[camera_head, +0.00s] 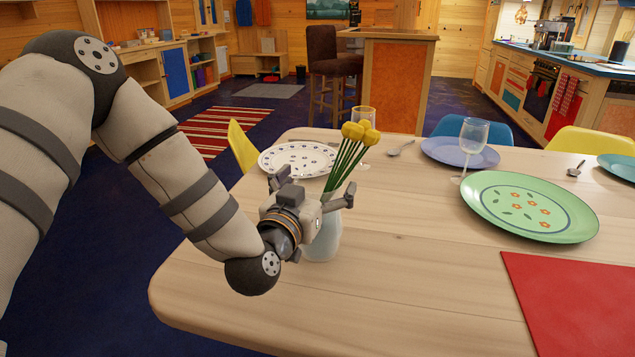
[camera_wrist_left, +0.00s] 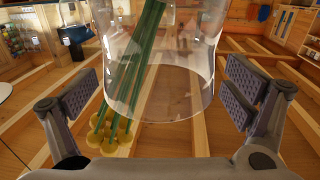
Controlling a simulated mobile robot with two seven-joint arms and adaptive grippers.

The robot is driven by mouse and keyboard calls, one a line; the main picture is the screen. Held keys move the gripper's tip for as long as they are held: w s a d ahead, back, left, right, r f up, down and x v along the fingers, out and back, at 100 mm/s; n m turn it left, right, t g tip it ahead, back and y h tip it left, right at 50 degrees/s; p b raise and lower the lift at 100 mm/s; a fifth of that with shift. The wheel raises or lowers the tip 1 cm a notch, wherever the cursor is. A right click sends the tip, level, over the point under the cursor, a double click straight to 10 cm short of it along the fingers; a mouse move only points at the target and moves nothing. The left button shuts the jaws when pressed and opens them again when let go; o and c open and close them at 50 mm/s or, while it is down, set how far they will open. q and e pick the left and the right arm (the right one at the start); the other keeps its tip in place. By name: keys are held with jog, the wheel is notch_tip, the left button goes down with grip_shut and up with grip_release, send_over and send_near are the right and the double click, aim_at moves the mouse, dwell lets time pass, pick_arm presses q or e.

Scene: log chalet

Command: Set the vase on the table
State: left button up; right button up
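The clear glass vase (camera_head: 325,241) holds yellow round flowers (camera_head: 360,131) on green stems. It appears upright with its base on the wooden table (camera_head: 400,290), near the left edge. My left gripper (camera_head: 315,188) is at the vase and hides much of its upper part. In the left wrist view, the vase (camera_wrist_left: 178,62) shows between the spread finger pads of the gripper (camera_wrist_left: 163,92), with visible gaps on both sides. The flower heads (camera_wrist_left: 110,133) hang out past the rim in that view. My right gripper is not in view.
A spotted white plate (camera_head: 285,157) lies just behind my gripper. A blue plate (camera_head: 450,150), a wine glass (camera_head: 474,140), a green plate (camera_head: 500,215) and a red placemat (camera_head: 580,290) lie to the right. The table's front middle is clear.

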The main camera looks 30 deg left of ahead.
pick_arm(q)
jog(key=shift+s+r, duration=0.1)
jog(key=s, duration=0.6)
jog(key=s+d, duration=0.1)
jog(key=s, duration=0.2)
jog(key=shift+s+d+p, duration=0.1)
jog(key=shift+p, duration=0.25)
jog(key=shift+s+d+p, duration=0.1)
jog(key=shift+s+p, duration=0.4)
jog(key=shift+s, duration=0.75)
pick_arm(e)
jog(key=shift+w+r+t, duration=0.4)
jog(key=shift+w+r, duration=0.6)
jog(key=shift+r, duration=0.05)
